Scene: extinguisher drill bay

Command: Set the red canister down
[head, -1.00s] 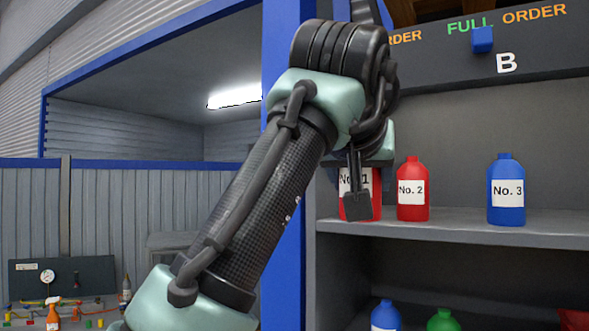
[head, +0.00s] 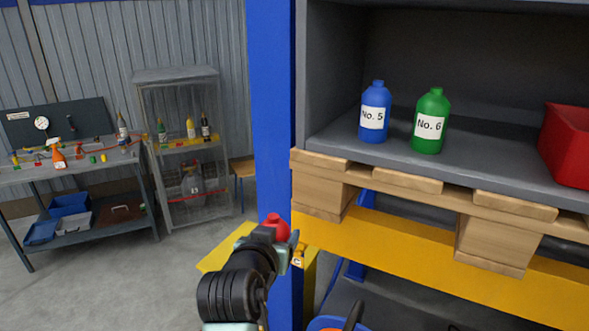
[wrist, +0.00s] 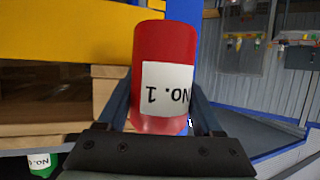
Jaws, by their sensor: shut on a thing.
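My gripper (head: 280,242) is shut on the red canister (head: 275,224), beside the blue post and left of the pallet's end. In the head view only the canister's top and cap show above my gripper. In the wrist view the canister (wrist: 164,45) stands between my two fingers, with its white "No. 1" label upside down in the picture. What lies directly under the canister is hidden by my arm in the head view.
Blue No. 5 (head: 374,112) and green No. 6 (head: 430,122) stand on the grey shelf over a wooden pallet (head: 400,181). A red bin (head: 568,146) sits at right. A yellow beam (head: 440,255) and blue post (head: 272,120) are close. Open floor lies left.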

